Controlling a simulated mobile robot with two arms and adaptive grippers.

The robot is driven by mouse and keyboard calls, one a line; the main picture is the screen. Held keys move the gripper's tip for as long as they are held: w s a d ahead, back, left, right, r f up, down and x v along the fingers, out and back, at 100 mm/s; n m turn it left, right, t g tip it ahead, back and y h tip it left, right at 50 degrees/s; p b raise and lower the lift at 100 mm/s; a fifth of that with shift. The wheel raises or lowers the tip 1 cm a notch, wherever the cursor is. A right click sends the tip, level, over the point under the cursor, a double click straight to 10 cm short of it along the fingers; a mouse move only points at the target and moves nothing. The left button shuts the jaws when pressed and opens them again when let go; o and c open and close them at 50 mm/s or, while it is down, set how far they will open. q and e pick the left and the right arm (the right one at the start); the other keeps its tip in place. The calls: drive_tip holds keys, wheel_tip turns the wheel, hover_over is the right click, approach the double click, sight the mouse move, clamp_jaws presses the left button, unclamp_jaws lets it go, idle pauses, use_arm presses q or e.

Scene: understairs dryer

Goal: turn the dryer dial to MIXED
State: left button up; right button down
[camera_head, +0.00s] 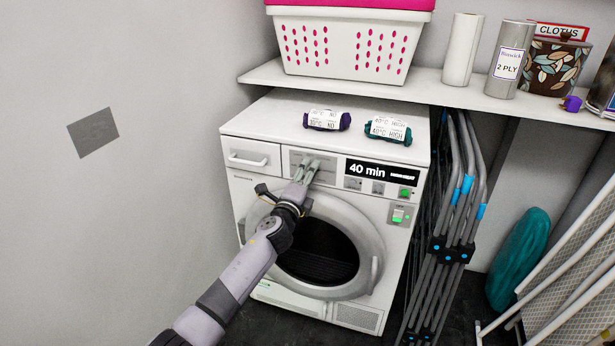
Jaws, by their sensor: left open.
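The white dryer (268,120) stands against the wall under a shelf, with its control panel facing me. My left gripper (309,168) is at the panel, left of the display (380,172), which reads "40 min". Its fingers are open and point at the panel section right of the drawer. I cannot clearly make out the dial; the fingers cover that part of the panel. I cannot tell whether they touch anything there. The word MIXED is not readable. My right gripper is not in view.
Two labelled bundles, purple (326,120) and teal (388,131), lie on the dryer. The shelf (350,87) above holds a white basket (340,45) and rolls (462,50). A folded grey rack (452,210) stands close on the right. Bare wall (120,220) is on the left.

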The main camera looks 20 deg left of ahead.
use_arm(q)
drive_tip(key=s, duration=1.2)
drive_tip(key=shift+a+f, duration=0.2)
drive_tip(key=shift+f, duration=0.15)
